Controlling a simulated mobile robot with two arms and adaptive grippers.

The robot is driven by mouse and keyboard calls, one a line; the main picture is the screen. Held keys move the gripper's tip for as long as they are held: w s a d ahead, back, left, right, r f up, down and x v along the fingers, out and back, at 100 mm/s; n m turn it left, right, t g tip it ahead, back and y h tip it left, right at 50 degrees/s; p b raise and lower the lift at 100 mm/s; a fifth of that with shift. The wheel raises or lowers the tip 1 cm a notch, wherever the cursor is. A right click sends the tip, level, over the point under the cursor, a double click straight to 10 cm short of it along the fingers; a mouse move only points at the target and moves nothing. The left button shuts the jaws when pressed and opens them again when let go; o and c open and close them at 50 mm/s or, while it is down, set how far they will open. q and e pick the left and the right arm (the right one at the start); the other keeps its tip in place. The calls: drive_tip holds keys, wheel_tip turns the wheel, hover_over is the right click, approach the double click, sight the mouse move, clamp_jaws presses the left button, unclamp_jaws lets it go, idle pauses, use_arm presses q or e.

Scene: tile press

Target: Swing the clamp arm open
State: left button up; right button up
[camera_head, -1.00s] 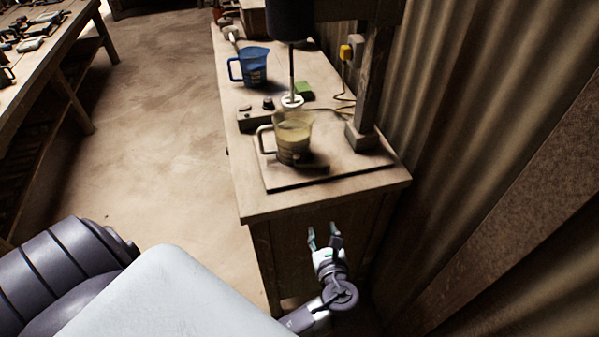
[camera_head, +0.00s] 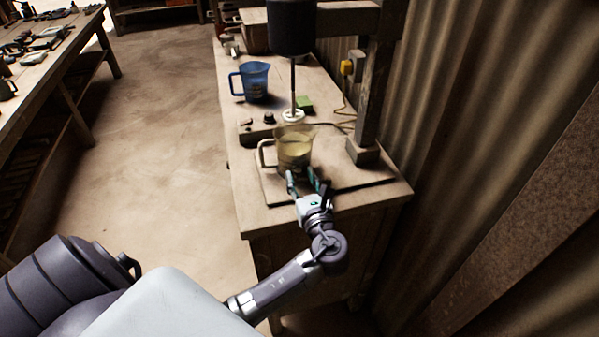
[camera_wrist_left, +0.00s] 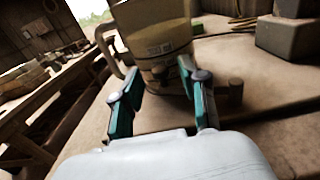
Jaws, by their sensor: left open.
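My left gripper (camera_head: 303,177) is open, its two fingers pointing at the lower front of a clear jug (camera_head: 294,150) with yellowish contents. The jug stands upright on a base board (camera_head: 271,187) under a mixer. In the left wrist view, the open fingers (camera_wrist_left: 160,72) are just short of the jug (camera_wrist_left: 157,38). Whether that finger touches the arm, I cannot tell. In the head view my gripper largely hides the clamp. My right gripper is not in view.
The mixer's shaft and white head (camera_head: 293,115) hang above the jug, beside an upright column (camera_head: 373,90). A blue jug (camera_head: 255,82) and a green block (camera_head: 304,102) stand farther back. A corrugated wall (camera_head: 470,120) closes the right side.

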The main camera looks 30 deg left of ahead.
use_arm(q)
drive_tip(key=shift+x, duration=0.8)
clamp_jaws()
